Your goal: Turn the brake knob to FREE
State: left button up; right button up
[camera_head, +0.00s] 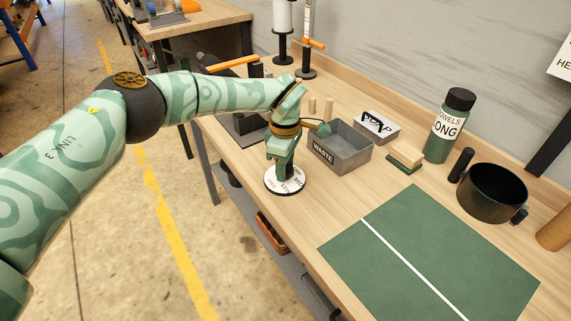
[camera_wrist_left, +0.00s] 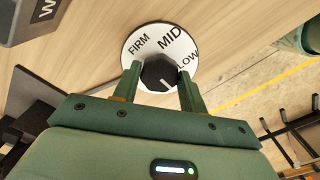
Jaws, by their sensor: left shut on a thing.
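The brake dial is a round white plate (camera_head: 285,188) at the near left edge of the bench in the head view. In the left wrist view the plate (camera_wrist_left: 147,53) shows FIRM, MID and LOW around a black knob (camera_wrist_left: 159,70). I cannot see FREE; part of the plate is hidden by the knob and my gripper. A pale line shows on the knob's side toward my palm. My left gripper (camera_wrist_left: 159,78) is shut on the knob, one finger on each side. In the head view my left gripper (camera_head: 284,172) reaches down over the dial. My right gripper is out of view.
A grey WASTE bin (camera_head: 345,148) stands close behind and right of the dial. Beyond are a sponge block (camera_head: 406,159), a green bottle (camera_head: 449,126) and a black pot (camera_head: 492,191). A green mat (camera_head: 430,250) lies front right. Bare wood lies between dial and mat.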

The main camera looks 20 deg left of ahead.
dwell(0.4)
pick_arm(q)
jog(key=o, duration=1)
jog(key=shift+c, duration=0.2)
notch_tip(320, 180, up, 16)
jog(key=p, duration=0.3)
jog(key=shift+r+p, duration=0.15)
jog(key=shift+p, duration=0.25)
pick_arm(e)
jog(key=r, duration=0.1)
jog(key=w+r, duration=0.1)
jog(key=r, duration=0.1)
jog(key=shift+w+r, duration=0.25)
